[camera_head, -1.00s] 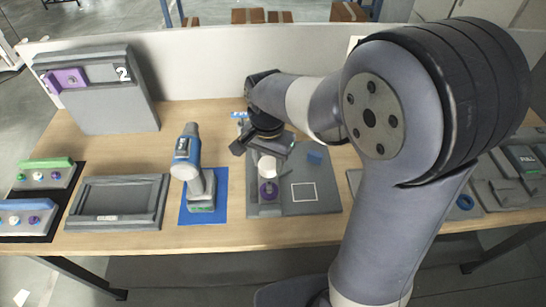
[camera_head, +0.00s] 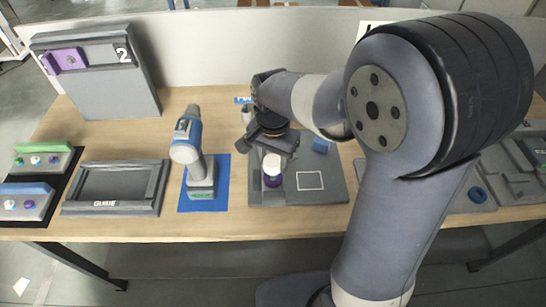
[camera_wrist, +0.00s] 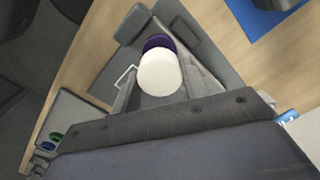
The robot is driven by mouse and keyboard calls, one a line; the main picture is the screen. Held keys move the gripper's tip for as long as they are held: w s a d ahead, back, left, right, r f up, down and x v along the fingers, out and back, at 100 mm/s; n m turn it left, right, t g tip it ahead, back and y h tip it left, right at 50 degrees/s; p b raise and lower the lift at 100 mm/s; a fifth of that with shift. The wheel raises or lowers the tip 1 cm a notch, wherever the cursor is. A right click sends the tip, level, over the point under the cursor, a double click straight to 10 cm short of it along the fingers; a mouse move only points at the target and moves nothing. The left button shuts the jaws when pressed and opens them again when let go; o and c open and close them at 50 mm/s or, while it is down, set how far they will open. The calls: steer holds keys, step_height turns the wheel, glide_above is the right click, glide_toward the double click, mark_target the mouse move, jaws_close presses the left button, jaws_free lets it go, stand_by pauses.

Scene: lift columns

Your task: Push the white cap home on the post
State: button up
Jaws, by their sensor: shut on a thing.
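The white cap (camera_head: 272,162) is held below my gripper (camera_head: 271,152), whose jaws are shut on it. The purple post (camera_head: 272,181) stands on the grey board (camera_head: 334,192), directly below the cap in the head view. In the wrist view the round top of the cap (camera_wrist: 159,73) lies between my fingers and covers part of the purple post (camera_wrist: 157,42). The cap looks roughly level. I cannot tell whether it touches the post or how far it sits over it.
The grey board also bears a white square outline (camera_head: 310,181) and a blue block (camera_head: 321,146). A blue and grey device (camera_head: 193,160) stands on a blue mat (camera_head: 222,175) to the left. A grey tray (camera_head: 114,208) lies farther left.

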steer(key=shift+f+b, duration=0.4)
steer(key=shift+f, duration=0.25)
steer(key=shift+f, duration=0.2)
stand_by(0.3)
steer(key=shift+f, duration=0.15)
stand_by(0.4)
steer(key=shift+f+b, duration=0.3)
steer(key=shift+b, duration=0.1)
steer(key=shift+s+f, duration=0.1)
steer(key=shift+f, duration=0.1)
stand_by(1.4)
steer(key=o, duration=1.5)
steer(key=shift+o, duration=0.2)
steer(key=shift+r, duration=0.1)
steer(key=shift+r, duration=0.15)
steer(key=shift+r+p, duration=0.75)
steer(key=shift+p, duration=0.1)
